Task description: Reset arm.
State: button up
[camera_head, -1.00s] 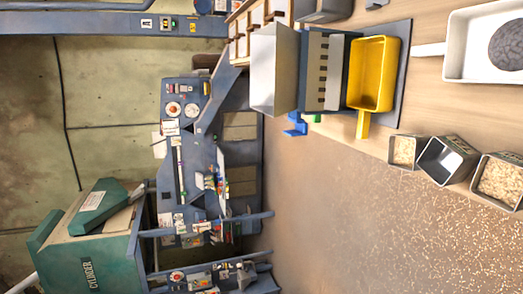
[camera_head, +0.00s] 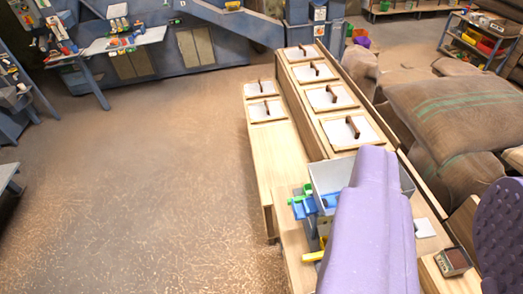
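The task names no object besides my arm. A smooth purple link of my arm (camera_head: 368,235) reaches up from the bottom edge, right of the middle, and covers part of the bench below. A second purple part with dark dimples, probably also mine, stands at the right edge. My gripper's fingers do not show in this view. Behind the link, a grey hopper (camera_head: 327,176) on the bench is partly hidden. A bit of a yellow tray's handle (camera_head: 313,256) and small blue and green pieces (camera_head: 303,203) show left of the link.
A wooden bench (camera_head: 283,160) carries several square lids with handles. A small box (camera_head: 453,262) with dark contents stands at the lower right. Burlap sacks (camera_head: 455,110) are heaped behind. Blue machinery (camera_head: 130,45) stands at the far left. The floor (camera_head: 150,190) at left is open.

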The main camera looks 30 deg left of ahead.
notch_tip(320, 180, down, 15)
jog(key=b, duration=1.5)
jog(key=shift+f, duration=0.1)
